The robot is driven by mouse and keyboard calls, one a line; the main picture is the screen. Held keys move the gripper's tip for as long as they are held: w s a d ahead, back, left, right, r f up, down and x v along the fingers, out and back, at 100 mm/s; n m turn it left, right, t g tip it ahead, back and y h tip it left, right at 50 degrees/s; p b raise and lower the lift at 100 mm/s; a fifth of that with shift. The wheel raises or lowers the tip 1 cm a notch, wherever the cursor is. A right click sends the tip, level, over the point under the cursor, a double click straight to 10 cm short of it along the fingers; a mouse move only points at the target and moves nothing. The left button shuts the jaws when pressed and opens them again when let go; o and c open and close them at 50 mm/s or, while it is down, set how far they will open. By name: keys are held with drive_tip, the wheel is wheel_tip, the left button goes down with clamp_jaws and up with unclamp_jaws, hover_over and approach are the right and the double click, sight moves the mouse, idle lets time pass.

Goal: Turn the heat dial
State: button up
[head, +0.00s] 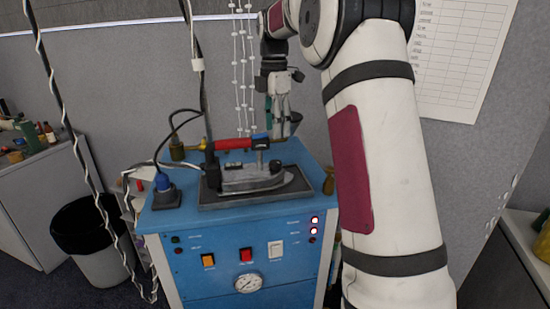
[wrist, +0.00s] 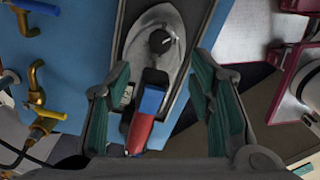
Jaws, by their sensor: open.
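A clothes iron (head: 255,178) with a grey body and a red and blue handle (head: 236,143) rests on a dark plate on top of a blue steam station (head: 184,229). In the wrist view, a round black dial (wrist: 160,41) sits on the iron's grey body (wrist: 143,32), just beyond the blue end of the handle (wrist: 148,108). My gripper (head: 281,113) is above the front part of the iron. In the wrist view, my gripper (wrist: 161,76) is open, with its green-padded fingers on either side of the handle and nothing between the pads. The dial's pointer setting is too small to read.
Brass taps (wrist: 37,90) stand beside the iron plate. White cords (head: 241,70) hang behind. The station's front has switches and a gauge (head: 248,282). A bin (head: 100,262) stands left.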

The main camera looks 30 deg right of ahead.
sight(275, 162)
wheel_tip(275, 162, down, 10)
drive_tip(key=shift+s+r+p, duration=0.1)
drive_tip(key=shift+p, duration=0.4)
clamp_jaws()
